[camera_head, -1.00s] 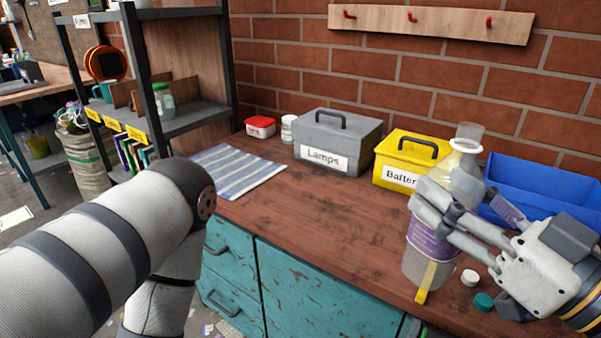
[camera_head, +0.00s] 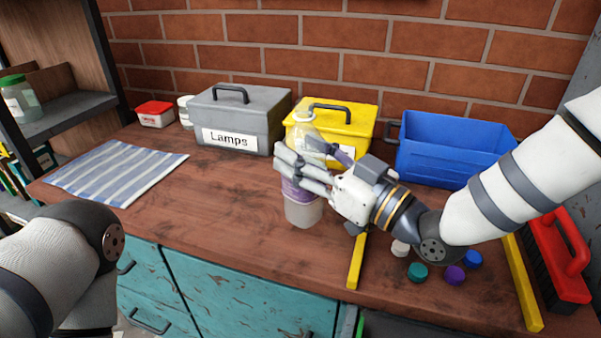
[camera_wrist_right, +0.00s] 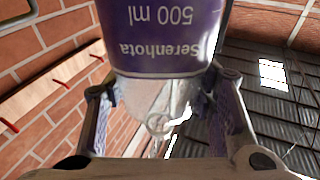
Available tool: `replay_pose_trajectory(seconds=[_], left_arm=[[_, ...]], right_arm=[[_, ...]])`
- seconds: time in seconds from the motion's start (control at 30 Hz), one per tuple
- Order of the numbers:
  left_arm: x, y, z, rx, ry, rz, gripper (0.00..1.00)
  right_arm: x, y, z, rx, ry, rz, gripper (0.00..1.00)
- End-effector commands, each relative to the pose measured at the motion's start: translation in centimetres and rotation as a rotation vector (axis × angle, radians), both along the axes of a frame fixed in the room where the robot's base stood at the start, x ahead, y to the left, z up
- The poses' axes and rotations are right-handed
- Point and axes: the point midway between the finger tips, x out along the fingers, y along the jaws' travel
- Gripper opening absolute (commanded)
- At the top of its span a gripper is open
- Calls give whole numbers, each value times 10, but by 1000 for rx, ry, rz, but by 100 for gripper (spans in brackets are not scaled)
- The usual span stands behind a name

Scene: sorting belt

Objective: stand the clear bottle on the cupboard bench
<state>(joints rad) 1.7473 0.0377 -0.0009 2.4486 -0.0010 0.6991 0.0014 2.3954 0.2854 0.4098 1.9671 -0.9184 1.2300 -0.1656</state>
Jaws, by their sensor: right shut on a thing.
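The clear bottle (camera_head: 303,213) has a purple label and stands about upright in the head view, in front of the yellow box. My right gripper (camera_head: 305,172) is shut on it around the label and upper body, hiding part of it. The bottle's base appears over the wooden bench top (camera_head: 220,210); I cannot tell whether it touches. In the right wrist view the purple label (camera_wrist_right: 162,35) shows upside down between the fingers (camera_wrist_right: 165,110). My left arm shows at the lower left, but its gripper is out of view.
A grey Lamps box (camera_head: 262,112), a yellow box (camera_head: 355,118) and a blue bin (camera_head: 450,150) stand along the brick wall. A striped cloth (camera_head: 118,172) lies left. Yellow strips (camera_head: 356,262), several caps (camera_head: 417,271) and a red-handled brush (camera_head: 560,260) are right. The bench left of the bottle is clear.

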Motion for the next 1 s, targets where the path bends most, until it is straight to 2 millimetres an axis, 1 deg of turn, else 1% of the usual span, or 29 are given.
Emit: replay_pose_trajectory(seconds=[0.13,0.23,0.3,0.47,0.6,0.63,0.67,0.7,0.73,1.0], left_arm=[[-4,0,-4,0,13,0,20],[-7,0,-8,0,25,-1,20],[-9,0,-9,0,29,-1,20],[-7,0,-8,1,25,-1,20],[-8,0,-9,1,28,-1,20],[-8,0,-10,1,28,-1,20],[-8,0,-9,1,28,-1,20],[-8,0,-9,1,28,-1,20],[-8,0,-9,1,28,-1,20],[-8,0,-9,1,27,-1,20]], right_arm=[[10,5,-14,0,0,1,0],[10,5,-35,0,4,0,0],[9,5,-43,1,1,0,0],[9,5,-40,0,-5,0,0],[9,5,-43,0,-4,1,0],[9,5,-43,0,-4,1,52],[9,5,-43,0,-5,0,59],[9,5,-42,0,-5,0,68],[9,5,-42,0,-5,0,70],[9,5,-41,0,-6,0,70]])
